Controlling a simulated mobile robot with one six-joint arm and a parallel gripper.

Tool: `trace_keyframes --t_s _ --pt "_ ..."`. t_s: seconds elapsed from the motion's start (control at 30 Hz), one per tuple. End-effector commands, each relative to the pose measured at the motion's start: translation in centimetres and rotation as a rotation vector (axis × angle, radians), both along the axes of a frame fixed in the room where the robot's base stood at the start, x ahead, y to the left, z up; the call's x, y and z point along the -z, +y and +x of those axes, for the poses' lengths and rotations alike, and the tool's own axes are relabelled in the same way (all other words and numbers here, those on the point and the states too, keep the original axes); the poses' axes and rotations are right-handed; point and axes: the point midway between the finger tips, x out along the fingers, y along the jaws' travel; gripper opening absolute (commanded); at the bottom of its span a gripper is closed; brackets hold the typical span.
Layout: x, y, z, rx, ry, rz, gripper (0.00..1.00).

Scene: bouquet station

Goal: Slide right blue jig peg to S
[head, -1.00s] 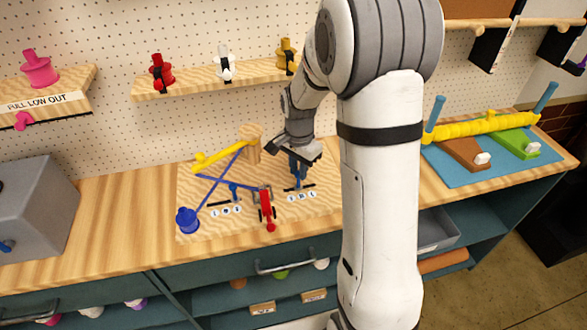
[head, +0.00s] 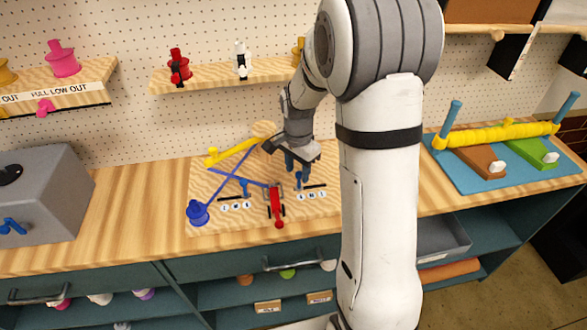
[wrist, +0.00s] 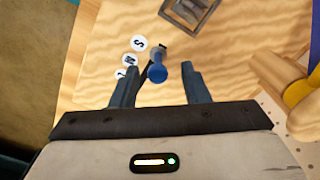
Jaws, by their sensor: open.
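The right blue jig peg (wrist: 157,70) stands in a short dark slot on the wooden jig board (head: 222,222). Round white labels lie along the slot, with the S label (wrist: 139,43) at the far end in the wrist view. The peg is near the S and middle labels; its exact stop is unclear. My gripper (wrist: 160,78) is open, with one finger on each side of the peg and gaps on both sides. In the head view my gripper (head: 297,176) is low over the right slot and hides much of this peg. The left blue peg (head: 244,187) stands at the other slot.
A red clamp-like piece (head: 276,206) sits between the slots. A blue spool (head: 198,212), crossed blue strips and a yellow bar (head: 232,152) are on the board's left. A grey box (head: 45,195) stands farther left, and a blue mat (head: 480,180) with a yellow roll lies right.

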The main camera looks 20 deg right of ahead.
Motion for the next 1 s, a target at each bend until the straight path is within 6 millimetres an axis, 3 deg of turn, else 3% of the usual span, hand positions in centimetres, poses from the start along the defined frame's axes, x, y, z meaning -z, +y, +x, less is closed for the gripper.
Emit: trace_keyframes --t_s 0.17,0.6,1.0 --pt "-0.5 -0.1 0.0 0.0 -0.001 0.0 0.42" --pt "-7.0 -0.1 0.1 0.001 -0.003 0.001 0.42" --pt "-7.8 -0.1 0.0 0.001 0.001 0.001 0.42"
